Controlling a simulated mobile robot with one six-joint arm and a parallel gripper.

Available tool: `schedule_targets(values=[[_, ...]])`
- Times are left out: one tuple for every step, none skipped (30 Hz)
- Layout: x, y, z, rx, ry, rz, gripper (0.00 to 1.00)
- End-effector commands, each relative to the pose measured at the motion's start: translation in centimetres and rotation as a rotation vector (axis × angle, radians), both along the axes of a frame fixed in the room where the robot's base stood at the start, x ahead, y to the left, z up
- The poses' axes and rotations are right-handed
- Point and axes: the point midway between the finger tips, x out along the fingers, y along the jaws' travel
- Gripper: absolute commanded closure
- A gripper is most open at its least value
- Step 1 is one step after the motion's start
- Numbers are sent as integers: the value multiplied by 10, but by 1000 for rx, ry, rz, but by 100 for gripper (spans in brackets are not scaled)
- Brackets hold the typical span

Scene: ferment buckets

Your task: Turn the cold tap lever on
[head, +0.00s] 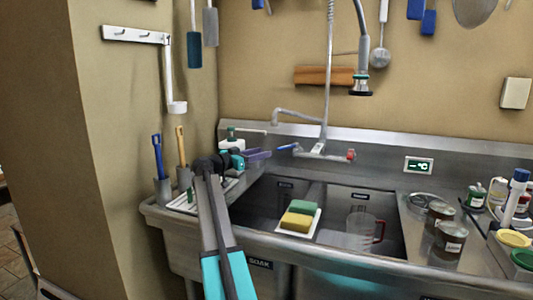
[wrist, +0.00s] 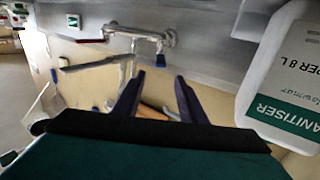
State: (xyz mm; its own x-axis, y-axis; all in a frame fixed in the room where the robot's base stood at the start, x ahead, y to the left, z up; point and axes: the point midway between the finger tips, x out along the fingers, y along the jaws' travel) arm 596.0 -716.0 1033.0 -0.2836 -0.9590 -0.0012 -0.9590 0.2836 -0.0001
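The cold tap lever (head: 287,147) is a blue handle on the left of the wall-mounted steel tap (head: 318,153). It also shows in the wrist view (wrist: 161,60), just beyond the gap between my fingertips. A red lever (head: 350,155) is on the tap's right side. My gripper (head: 268,154), with dark purple fingers, points at the blue lever from the left. In the wrist view my gripper (wrist: 160,82) is open, its two fingers apart with nothing held. A small gap seems to separate the fingertips from the lever.
A white sanitiser jug (wrist: 285,85) stands close beside my gripper. Below are the sink basins, with a green sponge (head: 304,207), a yellow sponge (head: 296,222) and a clear jug (head: 360,230). A spray hose (head: 361,80) hangs above. Tins (head: 449,240) stand at right.

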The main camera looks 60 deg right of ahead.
Motion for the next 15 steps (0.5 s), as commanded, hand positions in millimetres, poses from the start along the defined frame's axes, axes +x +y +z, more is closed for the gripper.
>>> schedule_targets(values=[[1,4,0,0,0,1,62],[2,6,0,0,0,1,62],[2,8,0,0,0,1,62],[3,9,0,0,0,1,62],[3,9,0,0,0,1,62],[3,10,0,0,0,1,62],[3,10,0,0,0,1,62],[3,10,0,0,0,1,62],[3,10,0,0,0,1,62],[3,10,0,0,0,1,62],[3,10,0,0,0,0,62],[3,10,0,0,0,0,62],[3,10,0,0,0,0,62],[3,10,0,0,0,0,64],[3,10,0,0,0,0,71]])
